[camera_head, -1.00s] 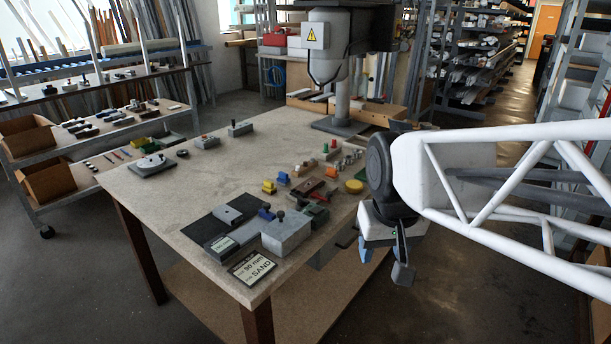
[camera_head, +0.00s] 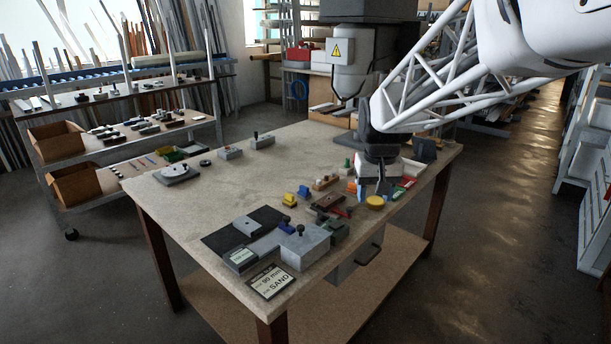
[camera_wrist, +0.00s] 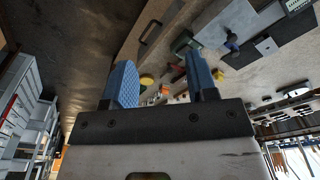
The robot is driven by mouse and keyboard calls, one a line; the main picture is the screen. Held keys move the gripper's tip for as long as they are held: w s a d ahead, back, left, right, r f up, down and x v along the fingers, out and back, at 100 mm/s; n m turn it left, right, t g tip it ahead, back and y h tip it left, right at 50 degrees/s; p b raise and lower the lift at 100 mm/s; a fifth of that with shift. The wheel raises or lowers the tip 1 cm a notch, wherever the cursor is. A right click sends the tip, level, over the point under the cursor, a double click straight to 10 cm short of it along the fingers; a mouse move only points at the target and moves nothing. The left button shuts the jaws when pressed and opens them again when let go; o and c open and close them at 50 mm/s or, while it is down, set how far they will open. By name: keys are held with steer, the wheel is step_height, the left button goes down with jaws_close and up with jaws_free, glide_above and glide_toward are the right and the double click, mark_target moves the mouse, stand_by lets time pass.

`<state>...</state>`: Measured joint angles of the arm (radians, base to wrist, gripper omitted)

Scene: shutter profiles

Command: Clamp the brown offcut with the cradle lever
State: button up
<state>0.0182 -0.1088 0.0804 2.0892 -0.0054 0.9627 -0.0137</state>
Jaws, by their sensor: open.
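A brown block (camera_head: 328,201), which looks like the brown offcut, lies on the worktable among small parts. A red piece (camera_head: 341,212) lies beside it; I cannot tell if they touch. A grey block with a black knobbed lever (camera_head: 306,245) stands near the front edge, with a small blue part (camera_head: 286,226) and a dark green block (camera_head: 338,231) close by. I cannot tell for sure which lever is the cradle's. My gripper (camera_head: 373,190) is over the table's right side, right of the brown block. In the wrist view its blue-padded fingers (camera_wrist: 162,82) are apart, with nothing held.
Yellow, white and other small parts crowd the table's right side, including a yellow disc (camera_head: 375,202). A black mat (camera_head: 268,216) and a "90 mm SAND" card (camera_head: 271,281) lie at the front. The table's left middle (camera_head: 225,190) is clear. A machine column stands behind.

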steer(key=w+f, duration=0.3)
steer(key=w, duration=0.5)
steer(key=w+f, duration=0.3)
steer(key=w, duration=0.5)
steer(key=g, duration=0.1)
glide_above(350, 208)
step_height(350, 208, down, 9)
steer(key=shift+f, duration=0.15)
steer(key=shift+w+f, duration=0.15)
steer(key=shift+f, duration=3.9)
jaws_close()
